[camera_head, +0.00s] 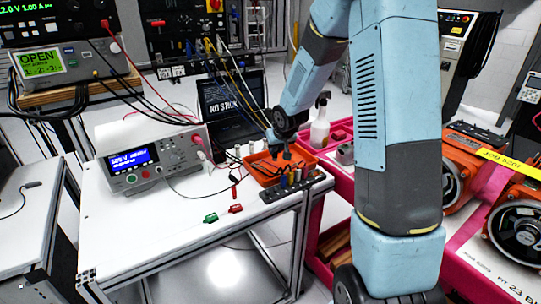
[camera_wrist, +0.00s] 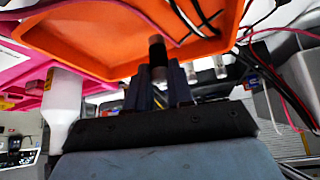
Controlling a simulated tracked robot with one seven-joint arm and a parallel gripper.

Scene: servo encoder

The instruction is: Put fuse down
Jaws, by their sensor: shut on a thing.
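My gripper (camera_head: 284,152) is at the orange tray (camera_head: 262,181) on the white table in the head view. In the wrist view, my gripper (camera_wrist: 158,78) is shut on a small dark cylinder with a lighter top end, the fuse (camera_wrist: 157,50). The fuse stands up between the fingertips against the orange tray (camera_wrist: 90,50) behind it. I cannot tell whether it touches the tray. In the head view the fuse is too small to make out.
A black rack (camera_head: 270,196) with several coloured cylinders lies in front of the tray. A bench meter (camera_head: 152,160) stands left, with red and green clips (camera_head: 211,218) before it. A laptop (camera_head: 232,103) stands behind. A white bottle (camera_head: 320,128) is on the pink cart. The table's front left is clear.

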